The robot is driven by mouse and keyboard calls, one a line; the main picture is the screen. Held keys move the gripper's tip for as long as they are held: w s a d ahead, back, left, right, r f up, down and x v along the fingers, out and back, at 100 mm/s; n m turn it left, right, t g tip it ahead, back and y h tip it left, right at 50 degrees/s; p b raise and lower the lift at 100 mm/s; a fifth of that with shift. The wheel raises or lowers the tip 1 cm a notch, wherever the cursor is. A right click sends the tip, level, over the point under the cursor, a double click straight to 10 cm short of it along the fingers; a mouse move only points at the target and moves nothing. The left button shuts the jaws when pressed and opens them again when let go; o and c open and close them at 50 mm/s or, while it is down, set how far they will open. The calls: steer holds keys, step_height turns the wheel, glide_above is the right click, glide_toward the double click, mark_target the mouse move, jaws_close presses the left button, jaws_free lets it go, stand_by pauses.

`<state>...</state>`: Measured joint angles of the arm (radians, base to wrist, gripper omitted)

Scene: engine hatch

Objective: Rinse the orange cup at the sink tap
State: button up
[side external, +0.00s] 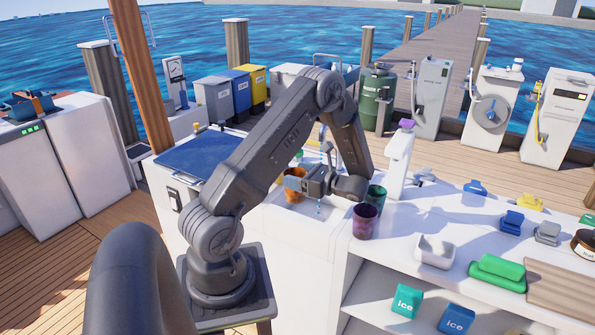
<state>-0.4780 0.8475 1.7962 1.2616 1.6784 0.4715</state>
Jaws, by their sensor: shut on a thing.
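My gripper (306,182) is shut on the orange cup (292,184) and holds it over the sink area of the white counter. The cup looks tilted, and the gripper hides part of it. I cannot tell whether the water touches the cup.
A purple cup (365,221) and a green cup (376,196) stand close together right of the gripper. A white bottle with a purple cap (399,160) stands behind them. A white tub (434,251), green box (497,271) and wooden board (562,291) sit farther right.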

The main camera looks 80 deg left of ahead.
steer(key=w+a+f, duration=0.2)
steer(key=w+a, duration=0.6)
steer(key=a, duration=0.2)
steer(key=shift+w+f, duration=0.3)
steer(key=shift+w, duration=0.05)
stand_by(0.3)
steer(key=shift+a, duration=0.1)
steer(key=w+d+r+m+t+y, duration=0.35)
steer(key=d+r+m+t, duration=0.2)
steer(key=d, duration=0.25)
steer(key=w+d+r+m+t+y, duration=0.2)
steer(key=w+d+r+m+t, duration=0.2)
steer(key=w+d+r+t, duration=0.25)
steer(key=d+f+m+t+h, duration=0.1)
steer(key=d+f+m+t, duration=0.2)
steer(key=d, duration=0.9)
steer(key=d+f+m+t+h, duration=0.2)
steer(key=d+f+m+t, duration=0.2)
steer(key=d+f+t, duration=0.3)
steer(key=d, duration=0.5)
steer(key=shift+d+f+t, duration=0.3)
steer(key=shift+t, duration=0.1)
steer(key=shift+s+h, duration=0.1)
steer(key=shift+h, duration=0.15)
